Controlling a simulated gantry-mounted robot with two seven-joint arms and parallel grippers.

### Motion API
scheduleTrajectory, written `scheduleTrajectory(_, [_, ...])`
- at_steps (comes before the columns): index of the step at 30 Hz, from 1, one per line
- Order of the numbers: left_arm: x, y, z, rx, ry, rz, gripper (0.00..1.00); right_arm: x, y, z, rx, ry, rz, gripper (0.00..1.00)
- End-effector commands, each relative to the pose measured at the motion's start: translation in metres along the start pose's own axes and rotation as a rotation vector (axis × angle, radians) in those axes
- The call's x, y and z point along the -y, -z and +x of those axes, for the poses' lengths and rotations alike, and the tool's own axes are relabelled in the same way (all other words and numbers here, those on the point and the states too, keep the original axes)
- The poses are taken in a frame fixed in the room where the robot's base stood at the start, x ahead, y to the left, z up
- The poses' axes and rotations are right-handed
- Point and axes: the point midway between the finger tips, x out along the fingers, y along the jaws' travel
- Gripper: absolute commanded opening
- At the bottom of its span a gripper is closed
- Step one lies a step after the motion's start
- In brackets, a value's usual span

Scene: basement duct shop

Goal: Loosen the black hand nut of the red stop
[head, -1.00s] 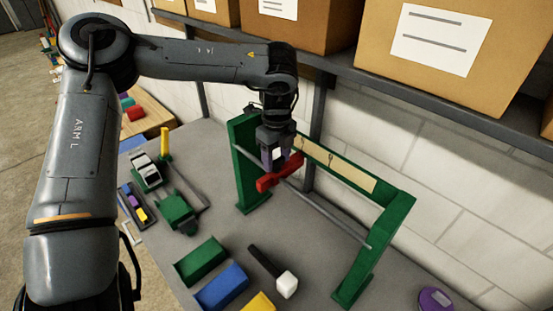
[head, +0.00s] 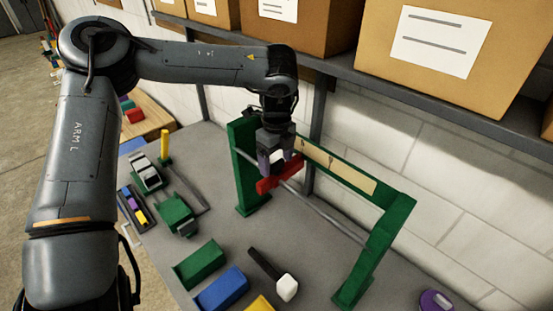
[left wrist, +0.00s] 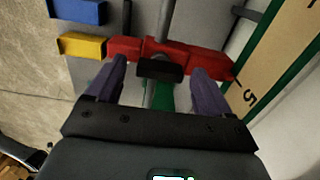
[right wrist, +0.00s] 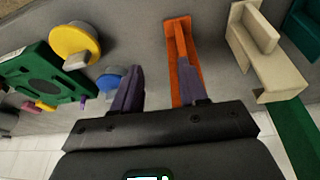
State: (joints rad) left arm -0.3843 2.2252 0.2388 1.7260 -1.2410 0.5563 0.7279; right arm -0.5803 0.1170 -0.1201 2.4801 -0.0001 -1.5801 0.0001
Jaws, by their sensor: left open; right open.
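The red stop (head: 268,184) sits on the grey rod (head: 335,219) of the green frame, and its red bar also shows in the left wrist view (left wrist: 125,49). My left gripper (head: 275,167) is at the stop, pointing down at it. In the left wrist view my left gripper (left wrist: 157,85) is open, with one purple finger on either side of the black hand nut (left wrist: 160,68). Clear gaps show between nut and fingers. The nut is hidden in the head view. My right gripper (right wrist: 162,92) is open and empty, outside the head view.
The green frame (head: 375,255) stands before the wall, under a shelf of boxes (head: 445,50). A mallet (head: 286,286) and green (head: 201,262) and blue (head: 222,287) blocks lie in front. Below my right gripper are an orange bracket (right wrist: 180,50) and a yellow disc (right wrist: 75,43).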

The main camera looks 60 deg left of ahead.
Motion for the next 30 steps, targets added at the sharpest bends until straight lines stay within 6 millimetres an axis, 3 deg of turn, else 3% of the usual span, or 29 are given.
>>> scheduleTrajectory(8, [0.001,0.000,-0.011,0.001,0.002,0.001,0.81,-0.002,-0.001,0.001,0.001,-0.006,-0.007,0.43])
scheduleTrajectory(21, [0.000,0.000,-0.082,0.002,0.003,-0.001,0.81,-0.001,-0.002,0.003,0.001,-0.004,-0.005,0.43])
scheduleTrajectory(30, [0.000,0.000,-0.107,0.001,0.001,-0.001,0.81,0.000,-0.001,0.002,0.000,0.001,0.001,0.43])
